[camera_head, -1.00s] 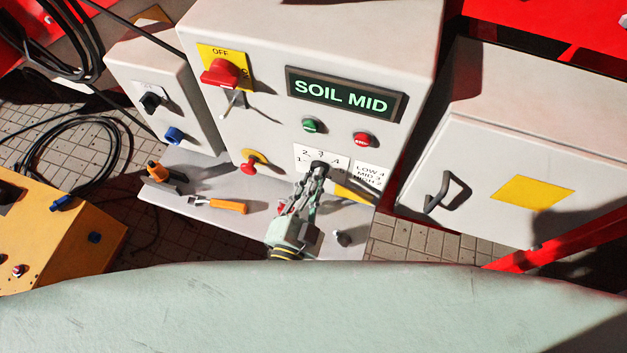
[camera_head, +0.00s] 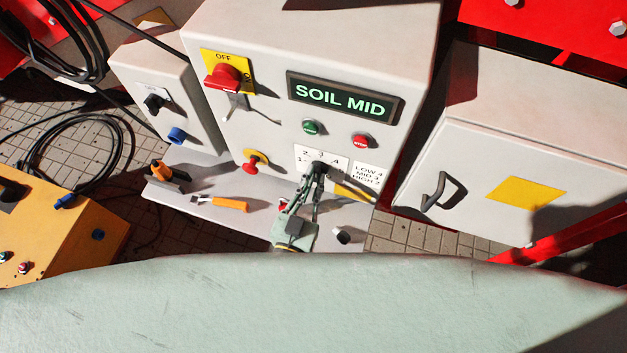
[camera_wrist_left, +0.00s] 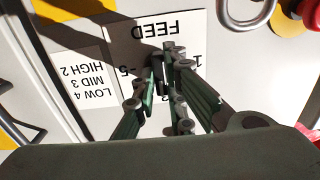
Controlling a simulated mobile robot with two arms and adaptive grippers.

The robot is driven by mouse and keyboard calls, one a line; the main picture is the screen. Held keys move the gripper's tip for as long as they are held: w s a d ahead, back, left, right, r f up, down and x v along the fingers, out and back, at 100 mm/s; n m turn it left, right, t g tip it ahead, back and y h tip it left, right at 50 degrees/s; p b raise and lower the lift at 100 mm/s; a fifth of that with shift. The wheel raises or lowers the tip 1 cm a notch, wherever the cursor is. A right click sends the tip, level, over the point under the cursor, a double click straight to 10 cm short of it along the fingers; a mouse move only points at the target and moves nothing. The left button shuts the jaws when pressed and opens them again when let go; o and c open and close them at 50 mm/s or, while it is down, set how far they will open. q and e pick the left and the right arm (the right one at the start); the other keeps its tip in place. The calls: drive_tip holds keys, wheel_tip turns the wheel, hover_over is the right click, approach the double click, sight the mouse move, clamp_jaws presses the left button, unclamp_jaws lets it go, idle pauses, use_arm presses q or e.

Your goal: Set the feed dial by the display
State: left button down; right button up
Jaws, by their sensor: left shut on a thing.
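The display (camera_head: 343,98) on the grey cabinet reads SOIL MID in green letters. Below it, the black feed dial (camera_head: 318,168) sits on a white scale plate (camera_head: 301,152) with numbers around it. A white card (camera_head: 367,172) to the right lists LOW 4, MID 3, HIGH 2. My left gripper (camera_head: 314,180) is shut on the feed dial. In the left wrist view the fingers (camera_wrist_left: 162,72) close around the dark dial, beside the upside-down FEED label (camera_wrist_left: 160,27). The fingers partly hide the dial and numbers, so its exact setting is unclear. My right gripper is out of view.
A green button (camera_head: 310,128), a red button (camera_head: 360,141), a red mushroom knob (camera_head: 252,163) and a red OFF switch (camera_head: 224,77) surround the plate. An orange-handled tool (camera_head: 231,204) lies on the shelf below. A door handle (camera_head: 434,192) stands out at right.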

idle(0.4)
use_arm(q)
drive_tip(key=c, duration=1.8)
unclamp_jaws()
drive_tip(key=v, duration=1.2)
